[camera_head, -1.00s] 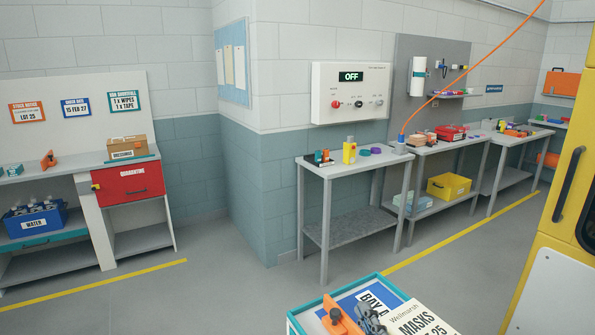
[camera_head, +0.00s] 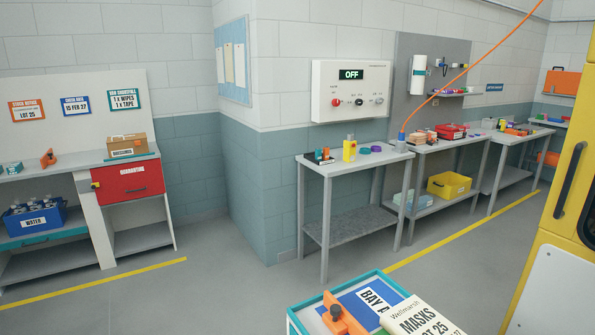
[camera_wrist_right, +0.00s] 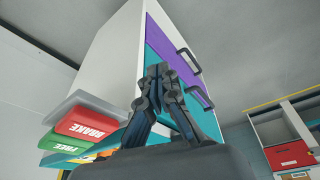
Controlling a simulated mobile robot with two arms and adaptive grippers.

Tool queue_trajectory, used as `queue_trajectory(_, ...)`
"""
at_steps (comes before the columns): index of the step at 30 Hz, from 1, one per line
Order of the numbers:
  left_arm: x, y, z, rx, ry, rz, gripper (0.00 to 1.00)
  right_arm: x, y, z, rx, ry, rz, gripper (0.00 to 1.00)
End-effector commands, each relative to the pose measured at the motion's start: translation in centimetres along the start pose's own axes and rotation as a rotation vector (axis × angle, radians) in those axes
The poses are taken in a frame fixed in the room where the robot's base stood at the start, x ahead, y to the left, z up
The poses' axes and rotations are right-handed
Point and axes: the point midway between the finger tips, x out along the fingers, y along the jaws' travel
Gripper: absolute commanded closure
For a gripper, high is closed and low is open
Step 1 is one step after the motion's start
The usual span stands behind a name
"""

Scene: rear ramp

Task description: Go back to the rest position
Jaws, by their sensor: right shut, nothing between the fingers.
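My right gripper (camera_wrist_right: 160,72) shows in the right wrist view, with its dark fingers together at the tips and nothing between them. It points up in front of a white cabinet (camera_wrist_right: 107,52) with purple and teal drawer fronts, and I cannot tell the gap to it. Neither gripper shows in the head view. My left gripper is in neither current view.
In the head view a teal-rimmed tray (camera_head: 297,322) at the bottom holds an orange clamp-like piece (camera_head: 343,317) and a white MASKS box (camera_head: 420,318). A workbench (camera_head: 345,167) stands beyond. A yellow cabinet (camera_head: 553,245) is at right. Grey floor (camera_head: 215,300) lies clear at left.

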Motion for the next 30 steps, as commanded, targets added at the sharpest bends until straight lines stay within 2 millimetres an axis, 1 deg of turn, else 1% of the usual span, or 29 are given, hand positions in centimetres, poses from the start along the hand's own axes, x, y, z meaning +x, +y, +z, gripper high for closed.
queue_trajectory(1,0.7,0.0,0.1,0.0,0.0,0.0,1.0,2.4,-0.1,0.6,-0.002,-0.013,-0.001,1.0)
queue_trajectory(2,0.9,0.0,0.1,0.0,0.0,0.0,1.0,3.7,-0.1,0.9,-0.002,-0.017,-0.002,1.0)
queue_trajectory(5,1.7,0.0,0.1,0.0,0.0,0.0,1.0,8.4,-0.4,2.5,-0.006,-0.034,-0.004,1.0)
queue_trajectory(6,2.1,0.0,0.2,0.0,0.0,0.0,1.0,10.5,-0.5,3.2,-0.007,-0.041,-0.006,1.0)
queue_trajectory(8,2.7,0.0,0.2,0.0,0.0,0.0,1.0,13.7,-0.6,4.7,-0.01,-0.053,-0.007,1.0)
queue_trajectory(9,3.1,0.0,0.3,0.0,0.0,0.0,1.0,15.7,-0.7,5.8,-0.012,-0.06,-0.008,1.0)
queue_trajectory(11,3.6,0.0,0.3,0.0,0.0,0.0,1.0,18.7,-0.8,7.5,-0.014,-0.072,-0.009,1.0)
queue_trajectory(12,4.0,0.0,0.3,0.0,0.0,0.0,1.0,20.5,-0.9,8.8,-0.016,-0.081,-0.01,1.0)
queue_trajectory(14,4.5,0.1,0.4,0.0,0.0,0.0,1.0,23.1,-1.0,10.8,-0.018,-0.092,-0.012,1.0)
queue_trajectory(15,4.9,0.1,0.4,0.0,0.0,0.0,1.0,24.8,-1.1,12.3,-0.02,-0.1,-0.013,1.0)
queue_trajectory(17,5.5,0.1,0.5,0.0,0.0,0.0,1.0,27.1,-1.2,14.5,-0.023,-0.112,-0.014,1.0)
queue_trajectory(18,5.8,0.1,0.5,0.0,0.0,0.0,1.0,28.5,-1.3,16.1,-0.025,-0.121,-0.015,1.0)
queue_trajectory(20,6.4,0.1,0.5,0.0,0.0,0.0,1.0,30.5,-1.3,18.6,-0.028,-0.132,-0.016,1.0)
queue_trajectory(21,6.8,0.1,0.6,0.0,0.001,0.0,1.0,31.6,-1.4,20.2,-0.03,-0.14,-0.017,1.0)
queue_trajectory(24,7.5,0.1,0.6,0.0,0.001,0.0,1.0,33.8,-1.4,24.1,-0.035,-0.158,-0.018,1.0)
queue_trajectory(27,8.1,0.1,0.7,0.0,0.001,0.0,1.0,35.1,-1.4,27.3,-0.038,-0.171,-0.019,1.0)
queue_trajectory(30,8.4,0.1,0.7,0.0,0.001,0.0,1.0,35.8,-1.4,29.4,-0.041,-0.178,-0.02,1.0)
